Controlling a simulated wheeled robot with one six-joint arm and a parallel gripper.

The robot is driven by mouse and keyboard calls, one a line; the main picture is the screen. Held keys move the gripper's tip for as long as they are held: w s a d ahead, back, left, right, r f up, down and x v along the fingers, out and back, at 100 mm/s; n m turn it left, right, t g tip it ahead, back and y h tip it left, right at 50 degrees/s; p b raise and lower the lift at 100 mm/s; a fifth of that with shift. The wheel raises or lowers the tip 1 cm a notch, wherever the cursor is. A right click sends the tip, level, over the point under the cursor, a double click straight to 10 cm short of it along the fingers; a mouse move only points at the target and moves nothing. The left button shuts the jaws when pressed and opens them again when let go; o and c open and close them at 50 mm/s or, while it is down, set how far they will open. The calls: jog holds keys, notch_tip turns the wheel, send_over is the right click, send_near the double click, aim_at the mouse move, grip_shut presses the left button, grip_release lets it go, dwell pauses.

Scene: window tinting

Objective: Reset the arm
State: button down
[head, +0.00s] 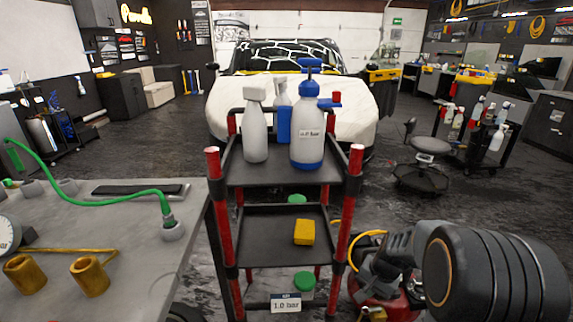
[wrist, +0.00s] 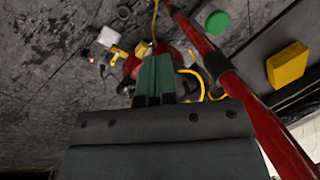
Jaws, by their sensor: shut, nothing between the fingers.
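My gripper (wrist: 154,75) shows in the wrist view, its two dark green fingers shut together with nothing between them. It points down over a red compressor (wrist: 135,65) on the floor, beside a red post (wrist: 240,95) of the cart. I cannot tell whether the fingers touch anything. In the head view my arm reaches in at the lower right, to the right of the cart (head: 262,174); its big dark link covers part of the floor, and the fingers cannot be made out there.
Spray bottles (head: 256,130) stand on the cart's top shelf. A yellow sponge (head: 304,232) lies on its lower shelf. A grey table (head: 130,225) fills the left, with a green hose (head: 90,183) and brass weights. A stool (head: 430,146) and a car (head: 290,95) stand beyond.

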jog(key=s+a+r+n+t+p, duration=0.1)
jog(key=s+r+p, duration=0.3)
jog(key=r, duration=0.5)
jog(key=s+a+r+n+h+p, duration=0.1)
jog(key=s+a+r+n+p, duration=0.2)
jog(key=r, duration=0.7)
jog(key=s+a+r+n+t+h+p, duration=0.1)
jog(key=s+r+p, duration=0.4)
jog(key=r, duration=0.5)
jog(key=shift+s+a+r+n+t+p, duration=0.3)
jog(key=shift+a+n+p, duration=0.35)
jog(key=shift+n, duration=0.55)
jog(key=shift+f, duration=0.1)
